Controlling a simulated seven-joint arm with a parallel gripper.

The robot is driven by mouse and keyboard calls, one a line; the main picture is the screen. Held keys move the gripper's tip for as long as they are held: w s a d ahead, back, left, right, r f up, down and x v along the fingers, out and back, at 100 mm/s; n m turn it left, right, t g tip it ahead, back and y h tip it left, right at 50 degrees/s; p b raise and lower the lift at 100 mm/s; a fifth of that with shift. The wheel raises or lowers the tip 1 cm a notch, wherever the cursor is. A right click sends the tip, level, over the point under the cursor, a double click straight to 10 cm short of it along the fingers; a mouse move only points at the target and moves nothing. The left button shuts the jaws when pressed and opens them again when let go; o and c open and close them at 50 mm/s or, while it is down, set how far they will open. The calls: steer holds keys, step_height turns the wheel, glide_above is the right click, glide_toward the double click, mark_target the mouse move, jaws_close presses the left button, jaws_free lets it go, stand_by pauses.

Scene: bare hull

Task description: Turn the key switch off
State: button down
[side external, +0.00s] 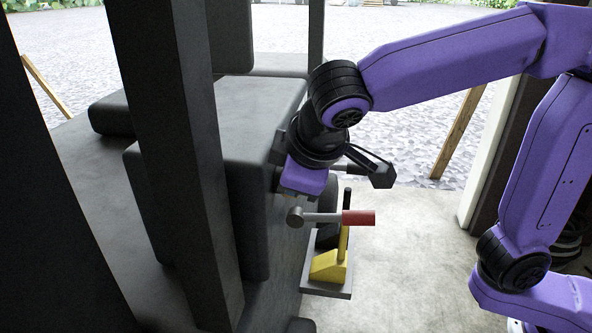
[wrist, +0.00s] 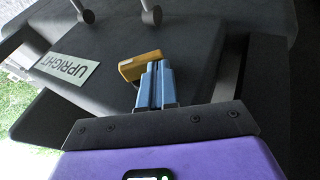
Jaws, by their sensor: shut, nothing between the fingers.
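My gripper (wrist: 155,68) shows in the wrist view as two light-blue fingers pressed together with nothing between them. An orange-yellow block (wrist: 140,64), perhaps the key switch's handle, lies right at the fingertips, on their left and far side. The fingers partly cover it, and I cannot tell whether they touch it. Its setting cannot be read. In the side external view my gripper (side external: 280,180) is close against the dark console (side external: 238,130), with its fingers mostly hidden. The key switch cannot be made out there.
A white label reading "UPRIGHT" (wrist: 68,73) appears upside down on the dark panel. Two grey knobbed levers stand at the wrist view's top. Below my gripper are a red-handled lever (side external: 358,217) and a yellow lever base (side external: 328,266). A dark post (side external: 180,150) stands left.

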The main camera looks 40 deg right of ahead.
steer(key=shift+s+f+t+h, duration=0.15)
steer(key=shift+f+t+h, duration=0.2)
steer(key=shift+t+h, duration=0.3)
steer(key=shift+s+a+f+n+t+h, duration=0.15)
steer(key=shift+f+n+t+h, duration=0.35)
steer(key=shift+t, duration=0.35)
steer(key=shift+f+t+h, duration=0.1)
steer(key=shift+t+h, duration=0.3)
steer(key=shift+h, duration=0.05)
steer(key=shift+f+t+h, duration=0.35)
steer(key=shift+t+h, duration=0.15)
steer(key=shift+t, duration=0.2)
steer(key=shift+f, duration=0.3)
stand_by(0.9)
steer(key=shift+r, duration=0.1)
